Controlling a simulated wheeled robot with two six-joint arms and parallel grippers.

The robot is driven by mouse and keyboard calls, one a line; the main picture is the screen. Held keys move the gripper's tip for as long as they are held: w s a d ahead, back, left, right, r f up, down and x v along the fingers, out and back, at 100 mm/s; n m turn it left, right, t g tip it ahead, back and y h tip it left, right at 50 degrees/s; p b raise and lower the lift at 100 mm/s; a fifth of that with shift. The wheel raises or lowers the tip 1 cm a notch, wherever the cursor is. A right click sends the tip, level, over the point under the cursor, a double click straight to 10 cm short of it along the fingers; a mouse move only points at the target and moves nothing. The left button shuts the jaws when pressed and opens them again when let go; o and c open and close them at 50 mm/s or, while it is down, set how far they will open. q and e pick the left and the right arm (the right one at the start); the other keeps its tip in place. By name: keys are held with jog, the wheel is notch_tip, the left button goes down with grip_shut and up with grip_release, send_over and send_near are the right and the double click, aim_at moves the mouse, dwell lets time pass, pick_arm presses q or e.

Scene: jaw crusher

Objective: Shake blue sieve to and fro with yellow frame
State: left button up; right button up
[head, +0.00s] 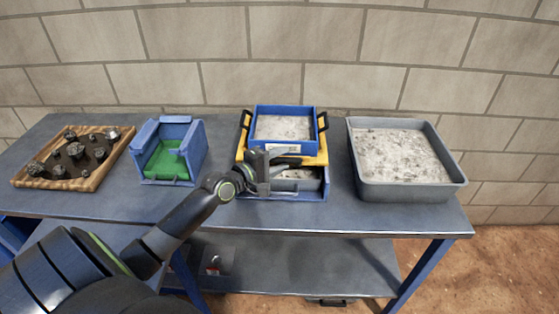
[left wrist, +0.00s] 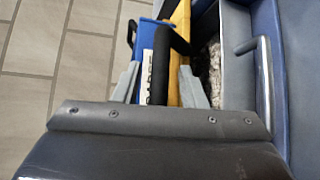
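The blue sieve (head: 287,148), full of grey gravelly material, sits on the yellow frame (head: 316,158), right of the middle of the table. Black handles show at its left and right sides. A black bar (head: 286,161) projects at the front of the stack. In the left wrist view, the blue sieve (left wrist: 147,36) and the yellow frame (left wrist: 181,20) are partly hidden. My left gripper (head: 272,174) is at the front of the stack. Its fingers (left wrist: 160,88) are apart, with the black bar between them and a visible gap on the right. My right gripper is not in view.
Under the frame is a blue-edged box with a grey pan (head: 299,185). A large grey tray of gravel (head: 460,184) stands close on the right. A blue crusher box with green inside (head: 152,139) and a wooden tray of rocks (head: 124,146) stand left. A brick wall is behind.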

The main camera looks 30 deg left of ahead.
pick_arm(q)
jog(key=shift+c, duration=0.4)
grip_shut()
jog(key=s+d+p, duration=0.2)
jog(key=s, duration=0.1)
jog(key=s+d+p, duration=0.1)
jog(key=s, duration=0.1)
jog(key=shift+p, duration=0.35)
